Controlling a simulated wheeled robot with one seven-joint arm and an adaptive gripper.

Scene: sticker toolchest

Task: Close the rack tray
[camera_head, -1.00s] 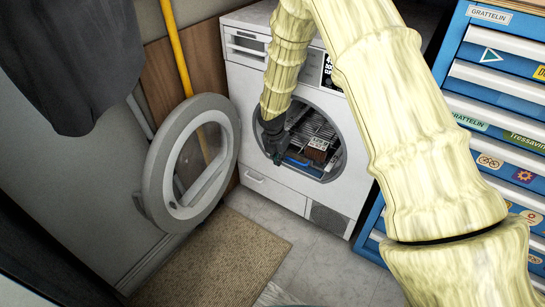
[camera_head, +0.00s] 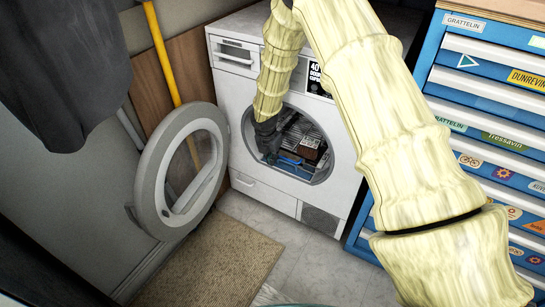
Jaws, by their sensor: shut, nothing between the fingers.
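The rack tray (camera_head: 305,128) shows as a wire rack inside the round opening of a white machine (camera_head: 230,115). A small brown box with a pale label (camera_head: 310,146) sits on it. A blue bar (camera_head: 292,161) shows low at its front. My gripper (camera_head: 268,157) is dark and shut, holding nothing. It is at the left of the opening, close to the blue bar; I cannot tell whether it touches. My wrist hides the left part of the rack. How far the rack is out is hard to tell.
The machine's round door (camera_head: 160,190) hangs open to the left. A blue tool chest (camera_head: 480,130) with stickered drawers stands at the right. A beige mat (camera_head: 215,262) lies on the floor in front. Dark cloth (camera_head: 70,80) hangs at upper left, near a yellow pole (camera_head: 160,50).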

